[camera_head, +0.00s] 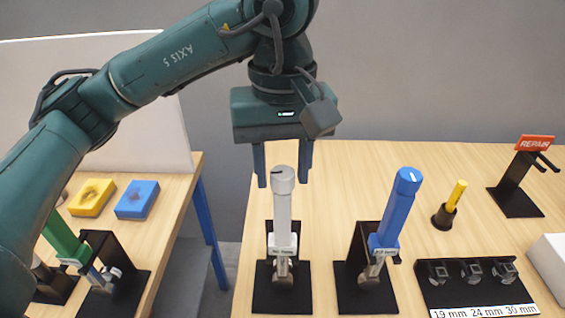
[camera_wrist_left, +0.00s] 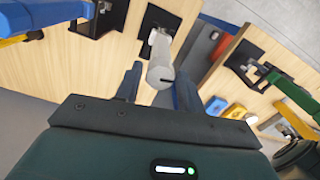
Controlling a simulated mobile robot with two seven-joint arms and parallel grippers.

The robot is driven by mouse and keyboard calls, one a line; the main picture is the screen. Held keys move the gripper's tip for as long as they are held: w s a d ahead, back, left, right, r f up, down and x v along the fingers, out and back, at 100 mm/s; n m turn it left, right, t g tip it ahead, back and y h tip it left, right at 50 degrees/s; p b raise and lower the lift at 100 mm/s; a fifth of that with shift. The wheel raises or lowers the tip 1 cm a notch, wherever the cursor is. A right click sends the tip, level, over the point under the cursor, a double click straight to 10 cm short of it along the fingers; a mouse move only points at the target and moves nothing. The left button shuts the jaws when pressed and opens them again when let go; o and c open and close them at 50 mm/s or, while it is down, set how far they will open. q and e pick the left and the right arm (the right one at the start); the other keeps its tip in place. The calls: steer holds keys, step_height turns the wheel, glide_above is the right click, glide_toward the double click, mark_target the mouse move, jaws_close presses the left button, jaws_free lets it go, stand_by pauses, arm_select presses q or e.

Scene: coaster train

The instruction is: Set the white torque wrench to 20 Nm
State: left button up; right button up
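The white torque wrench (camera_head: 282,213) stands upright in a black stand (camera_head: 283,295) on the right-hand table, its round end cap with a dark mark at the top. My left gripper (camera_head: 284,180) is above it, pointing down and open, with one blue finger on each side of the cap. In the left wrist view the white wrench (camera_wrist_left: 160,66) shows between the two spread fingers (camera_wrist_left: 158,85), with a gap to at least one of them. The label on the wrench is too small to read. My right gripper is not in view.
A blue torque wrench (camera_head: 393,215) stands close on the right in its own stand. A green wrench (camera_head: 62,240) stands on the left table. Sockets (camera_head: 471,270) marked 19, 24 and 30 mm, a yellow-handled tool (camera_head: 456,195) and a REPAIR stand (camera_head: 515,185) are farther right.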

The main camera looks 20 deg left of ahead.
arm_select(q)
steer(key=c, duration=0.7)
